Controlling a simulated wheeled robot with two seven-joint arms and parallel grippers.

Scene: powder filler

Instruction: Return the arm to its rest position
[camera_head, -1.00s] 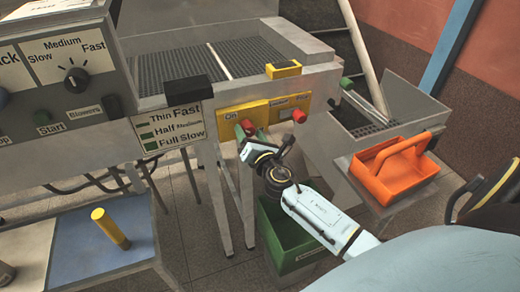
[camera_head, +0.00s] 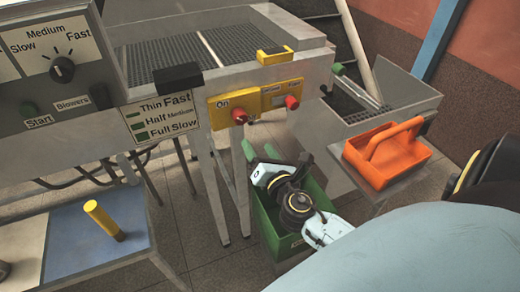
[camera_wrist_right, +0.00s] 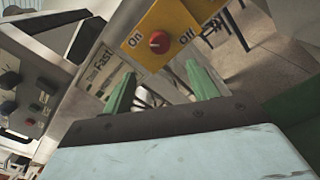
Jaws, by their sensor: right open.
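My right gripper (camera_head: 259,150) is low in front of the yellow On/Off panel (camera_head: 223,105), just below its red knob (camera_head: 239,116), with its arm folded back over a green bin. In the right wrist view its two green fingers (camera_wrist_right: 162,86) are spread apart with nothing between them. There the red knob (camera_wrist_right: 159,42) on the yellow panel (camera_wrist_right: 177,27) lies beyond the fingers, apart from them. My left gripper does not show.
The green bin (camera_head: 268,222) stands on the floor under my right forearm. An orange tray with a handle (camera_head: 388,165) sits on a grey ledge to the right. A yellow cylinder (camera_head: 103,220) stands on a blue surface at the left. The control box (camera_head: 62,95) is at the upper left.

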